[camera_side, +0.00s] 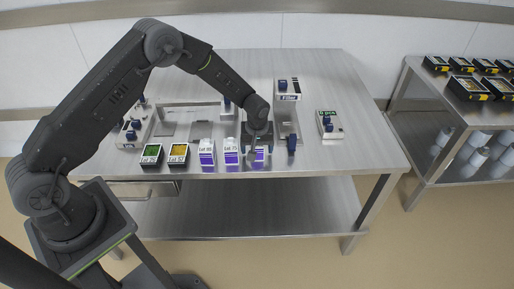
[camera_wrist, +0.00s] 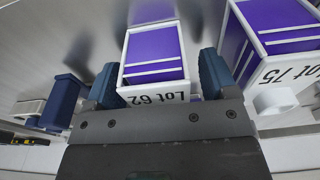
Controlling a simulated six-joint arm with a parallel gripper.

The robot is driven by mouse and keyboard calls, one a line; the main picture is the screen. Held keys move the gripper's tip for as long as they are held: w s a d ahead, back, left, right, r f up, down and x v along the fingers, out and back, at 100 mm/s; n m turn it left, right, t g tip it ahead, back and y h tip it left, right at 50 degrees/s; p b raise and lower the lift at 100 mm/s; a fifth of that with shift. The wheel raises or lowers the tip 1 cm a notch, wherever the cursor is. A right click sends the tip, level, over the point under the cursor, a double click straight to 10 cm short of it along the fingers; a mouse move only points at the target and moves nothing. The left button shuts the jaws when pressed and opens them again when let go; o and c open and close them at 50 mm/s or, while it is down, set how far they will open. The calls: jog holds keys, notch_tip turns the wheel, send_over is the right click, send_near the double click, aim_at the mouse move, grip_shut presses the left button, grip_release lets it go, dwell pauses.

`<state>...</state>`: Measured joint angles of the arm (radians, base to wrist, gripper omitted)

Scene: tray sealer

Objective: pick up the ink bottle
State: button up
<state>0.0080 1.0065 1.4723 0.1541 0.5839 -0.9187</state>
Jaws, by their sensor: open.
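Three white and purple ink bottles stand in a row at the table's front edge. The one marked Lot 62 (camera_wrist: 155,58) is between the blue fingers of my gripper (camera_wrist: 158,80) in the wrist view. My gripper is open, one finger on each side of this bottle, with a narrow gap at the right finger; I cannot tell whether the left touches. In the side view my gripper (camera_side: 257,145) hides most of the bottle (camera_side: 260,157). The Lot 75 bottle (camera_side: 231,153) stands just left of it there, and at right in the wrist view (camera_wrist: 275,40). A third bottle (camera_side: 207,153) is further left.
A green-topped box (camera_side: 151,155) and a yellow-topped box (camera_side: 178,154) stand left of the bottles. A blue handle (camera_side: 291,144) stands close right of my gripper. The sealer's control box (camera_side: 288,90) is behind. The table (camera_side: 360,140) is clear at right.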

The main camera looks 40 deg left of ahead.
jog(key=c, duration=1)
jog(key=shift+r, duration=0.1)
